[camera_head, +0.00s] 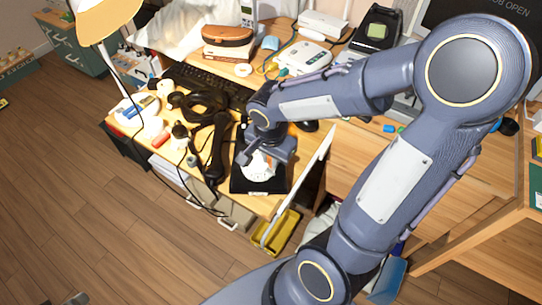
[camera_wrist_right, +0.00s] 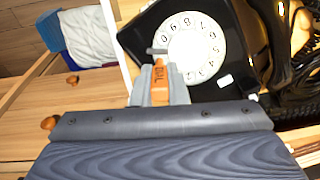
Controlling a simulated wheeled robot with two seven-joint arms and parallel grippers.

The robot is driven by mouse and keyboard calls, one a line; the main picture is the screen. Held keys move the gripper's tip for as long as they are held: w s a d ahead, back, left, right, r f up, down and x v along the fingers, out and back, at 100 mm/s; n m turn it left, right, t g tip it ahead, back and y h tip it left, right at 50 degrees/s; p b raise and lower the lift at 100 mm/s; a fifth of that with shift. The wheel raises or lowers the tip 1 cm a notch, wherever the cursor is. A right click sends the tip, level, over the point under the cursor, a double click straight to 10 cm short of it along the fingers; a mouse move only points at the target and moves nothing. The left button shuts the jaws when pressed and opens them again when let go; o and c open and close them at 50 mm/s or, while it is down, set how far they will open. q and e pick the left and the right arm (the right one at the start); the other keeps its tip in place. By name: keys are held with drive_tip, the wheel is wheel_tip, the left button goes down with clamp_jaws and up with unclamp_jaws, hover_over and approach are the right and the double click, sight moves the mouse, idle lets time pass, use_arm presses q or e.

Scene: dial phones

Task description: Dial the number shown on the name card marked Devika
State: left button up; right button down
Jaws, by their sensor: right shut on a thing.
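The black dial phone (camera_head: 240,186) stands at the near edge of the desk. Its white dial (camera_head: 259,166) is partly covered by my right gripper (camera_head: 262,152) in the head view. The right wrist view shows the dial (camera_wrist_right: 196,48) with a ring of digits. There my right gripper (camera_wrist_right: 160,88) is shut on an orange stick (camera_wrist_right: 162,78) with dark lettering. The stick's end is by the dial's rim; I cannot tell whether it touches. A black handset (camera_head: 217,150) lies left of the phone. A grey piece (camera_head: 76,299) at the bottom edge may be my left gripper. I cannot make out a Devika card.
A lamp (camera_head: 103,18) stands at the left. A yellow bin (camera_head: 276,232) is below the desk's near edge. Open floor lies to the left.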

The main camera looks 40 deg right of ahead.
drive_tip(key=shift+w+d+r+p, duration=0.15)
drive_tip(key=shift+w+r+p, duration=0.15)
drive_tip(key=shift+w, duration=0.35)
drive_tip(key=shift+w+d+r+p, duration=0.2)
drive_tip(key=shift+w+r, duration=0.15)
drive_tip(key=shift+w, duration=0.3)
drive_tip(key=shift+w+d+r+p, duration=0.1)
drive_tip(key=shift+w+r+p, duration=0.2)
drive_tip(key=shift+w, duration=0.35)
drive_tip(key=shift+w+d+f+b, duration=0.1)
drive_tip(key=shift+w+f+b, duration=0.1)
drive_tip(key=shift+f+b, duration=0.4)
drive_tip(key=shift+w+d+f+b, duration=0.15)
drive_tip(key=shift+f+b, duration=0.2)
drive_tip(key=shift+b, duration=0.25)
drive_tip(key=shift+s+d+f+b, duration=0.15)
drive_tip(key=shift+s+b, duration=0.15)
drive_tip(key=shift+s, duration=0.3)
